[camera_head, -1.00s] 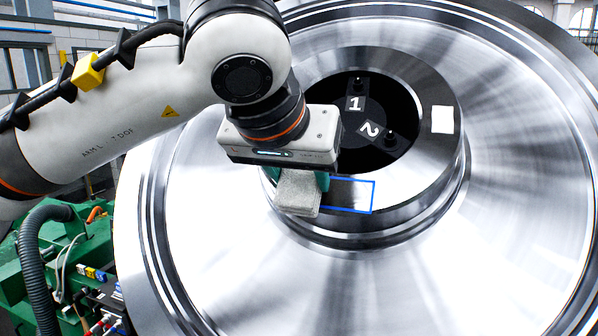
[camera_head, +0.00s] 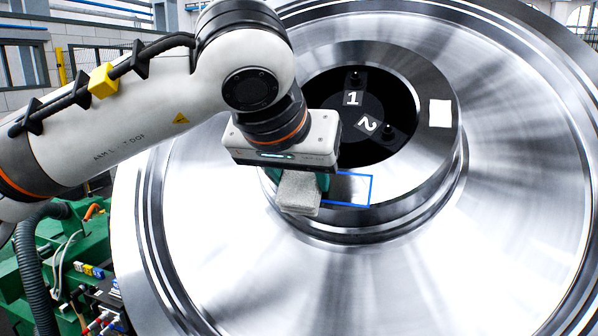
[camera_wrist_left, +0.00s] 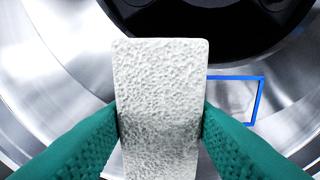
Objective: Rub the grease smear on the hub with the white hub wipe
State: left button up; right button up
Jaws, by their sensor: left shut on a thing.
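The white hub wipe (camera_head: 299,193) is a pale, rough-textured block. My left gripper (camera_head: 296,182) is shut on it, with green fingers on both sides. In the left wrist view the wipe (camera_wrist_left: 160,75) stands between the two green fingers (camera_wrist_left: 160,128). The grease smear (camera_head: 350,187) is a dark grey patch inside a blue outline on the hub's ring face. The wipe sits just left of the outline and overlaps its left end in the head view. Whether it touches the hub (camera_head: 425,165) is unclear. My right gripper is not in view.
The large shiny rail wheel (camera_head: 500,215) fills most of the view. Its dark bore (camera_head: 400,100) holds pegs and plates marked 1 and 2. A white square (camera_head: 440,113) lies on the hub ring at right. Green machinery with hoses (camera_head: 60,265) stands at lower left.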

aim_at(351, 192)
pick_arm(q)
jog(key=shift+s+d+r+p, duration=0.15)
jog(key=shift+s+d, duration=0.15)
jog(key=shift+d, duration=0.55)
jog(key=shift+s+d+f+p, duration=0.15)
jog(key=shift+s+d, duration=0.15)
jog(key=shift+d, duration=0.6)
jog(key=shift+s+d+r+p, duration=0.15)
jog(key=shift+s+d, duration=0.15)
jog(key=shift+d, duration=0.55)
jog(key=shift+s+d+f, duration=0.1)
jog(key=shift+s+d, duration=0.1)
jog(key=shift+d, duration=0.5)
jog(key=shift+s+d+f, duration=0.1)
jog(key=shift+s+d, duration=0.1)
jog(key=shift+d, duration=0.5)
jog(key=shift+w+a, duration=0.2)
jog(key=shift+a, duration=0.35)
jog(key=shift+w+a, duration=0.15)
jog(key=shift+a, duration=0.4)
jog(key=shift+w+a+b, duration=0.15)
jog(key=shift+w+a, duration=0.2)
jog(key=shift+a, duration=0.65)
jog(key=shift+w+a+b, duration=0.1)
jog(key=shift+w+a, duration=0.2)
jog(key=shift+a, duration=0.75)
jog(key=shift+w+a+b, duration=0.15)
jog(key=shift+w+a, duration=0.2)
jog(key=shift+a, duration=0.65)
